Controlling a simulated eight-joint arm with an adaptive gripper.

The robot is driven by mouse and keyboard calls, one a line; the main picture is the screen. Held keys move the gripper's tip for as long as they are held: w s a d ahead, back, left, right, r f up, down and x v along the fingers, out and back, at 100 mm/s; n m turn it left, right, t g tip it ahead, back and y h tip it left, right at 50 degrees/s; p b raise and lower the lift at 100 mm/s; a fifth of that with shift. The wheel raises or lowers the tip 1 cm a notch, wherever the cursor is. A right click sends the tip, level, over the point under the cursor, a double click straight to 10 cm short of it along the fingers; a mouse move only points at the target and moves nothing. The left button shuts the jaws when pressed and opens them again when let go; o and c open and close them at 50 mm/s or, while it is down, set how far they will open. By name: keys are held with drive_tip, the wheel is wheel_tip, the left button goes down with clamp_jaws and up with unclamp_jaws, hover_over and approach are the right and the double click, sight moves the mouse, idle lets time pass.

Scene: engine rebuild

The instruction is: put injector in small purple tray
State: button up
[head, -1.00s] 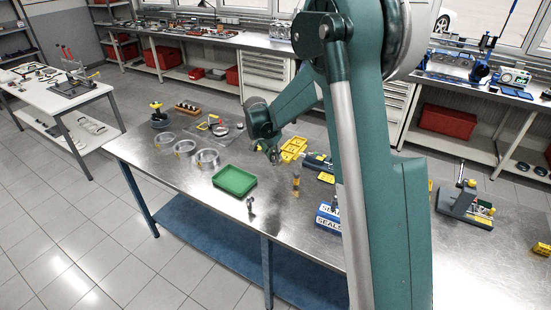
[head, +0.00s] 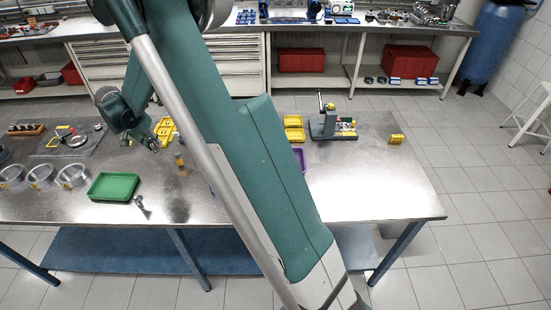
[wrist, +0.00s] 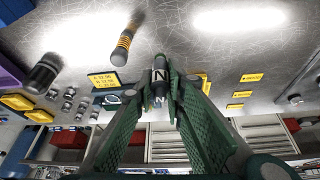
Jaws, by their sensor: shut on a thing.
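My gripper (wrist: 162,92) is shut on a small dark cylindrical piece (wrist: 160,76) with a light band and a letter on it, which looks like the injector. In the head view my gripper (head: 150,142) is low over the left part of the steel table; what it holds is too small to make out there. A small purple tray (head: 299,158) lies right of my arm, partly hidden by it and well to the right of my gripper. A purple edge (wrist: 10,75) also shows at the left of the wrist view.
A green tray (head: 113,186) and metal rings (head: 72,175) are at the left front. Yellow trays (head: 293,128) and a grey fixture (head: 332,125) stand behind the purple tray. An orange-and-black tool (wrist: 125,45) lies near my gripper. The table's right part (head: 385,190) is mostly bare.

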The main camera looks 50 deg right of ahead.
drive_tip(key=s+d+m+g, duration=0.1)
drive_tip(key=s+d+m, duration=0.1)
drive_tip(key=s+d, duration=0.7)
drive_tip(key=s+d+m, duration=0.1)
drive_tip(key=s+d, duration=0.5)
drive_tip(key=d, duration=0.7)
drive_tip(key=s+d+m+g, duration=0.1)
drive_tip(key=s+d+m, duration=0.1)
drive_tip(key=s+d, duration=0.5)
drive_tip(key=s+d+m, duration=0.2)
drive_tip(key=s+d, duration=0.6)
drive_tip(key=s, duration=0.6)
drive_tip(key=shift+d+r+g+h, duration=0.15)
drive_tip(key=shift+r+g+h, duration=0.15)
drive_tip(key=shift+g+h, duration=0.1)
drive_tip(key=shift+f, duration=2.95)
drive_tip(key=shift+f, duration=2.05)
drive_tip(key=shift+f+b, duration=0.2)
drive_tip(key=shift+b, duration=0.15)
